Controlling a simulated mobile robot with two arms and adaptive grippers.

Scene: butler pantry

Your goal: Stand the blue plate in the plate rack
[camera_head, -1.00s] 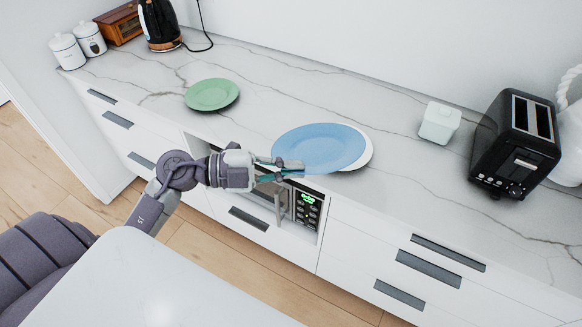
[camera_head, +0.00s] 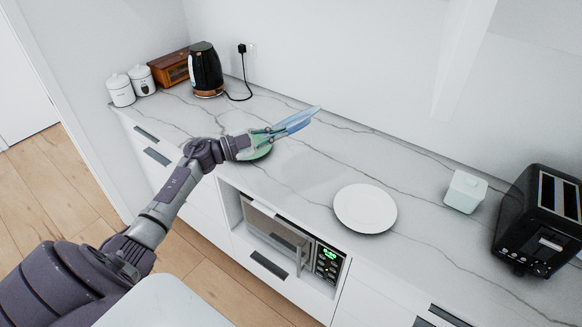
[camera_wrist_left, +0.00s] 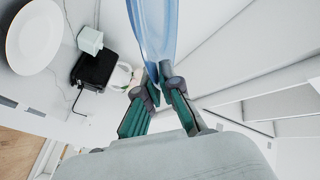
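The blue plate (camera_head: 298,121) is held up above the counter, seen nearly edge-on in the head view. My left gripper (camera_head: 271,136) is shut on its near edge. In the left wrist view the blue plate (camera_wrist_left: 153,28) rises from between the fingertips of my left gripper (camera_wrist_left: 160,88). A white plate (camera_head: 365,208) lies flat on the counter. I see no plate rack in these frames. My right gripper is not in view.
A black toaster (camera_head: 540,222) and a pale lidded box (camera_head: 465,191) stand at the right. A kettle (camera_head: 205,70), a wooden box (camera_head: 171,69) and white canisters (camera_head: 121,90) stand at the back left. A microwave (camera_head: 285,238) sits below the counter.

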